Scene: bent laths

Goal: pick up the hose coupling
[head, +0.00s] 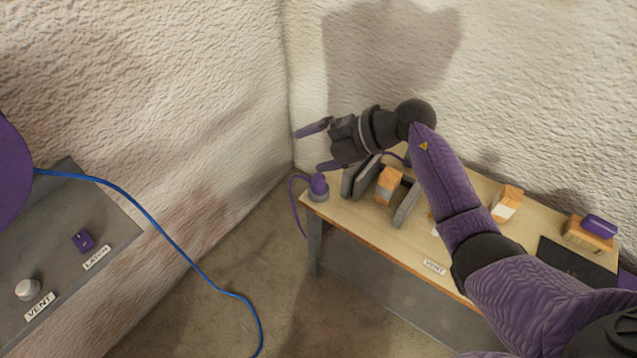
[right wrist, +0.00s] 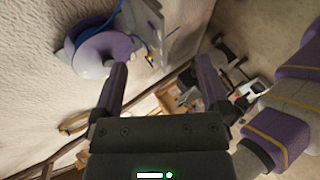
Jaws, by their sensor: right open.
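I cannot pick out a hose coupling with certainty. A blue hose (head: 195,265) runs from a purple reel (head: 12,175) at the left edge down to the floor; its lower end leaves the picture. A purple piece on a grey round base (head: 318,188), with a purple cord, sits at the left corner of the wooden table. My right gripper (head: 308,150) is open and empty above that corner, its fingers pointing left. In the right wrist view its fingers (right wrist: 160,68) are spread with nothing gripped; the reel (right wrist: 103,52) shows beyond. My left gripper is not in view.
The wooden table (head: 470,205) holds orange-and-white boxes (head: 507,203), grey upright plates (head: 407,205) and a dark panel (head: 578,266). A grey panel (head: 125,225) at left carries a purple latch (head: 84,240) and a white knob (head: 28,289). Floor between is open.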

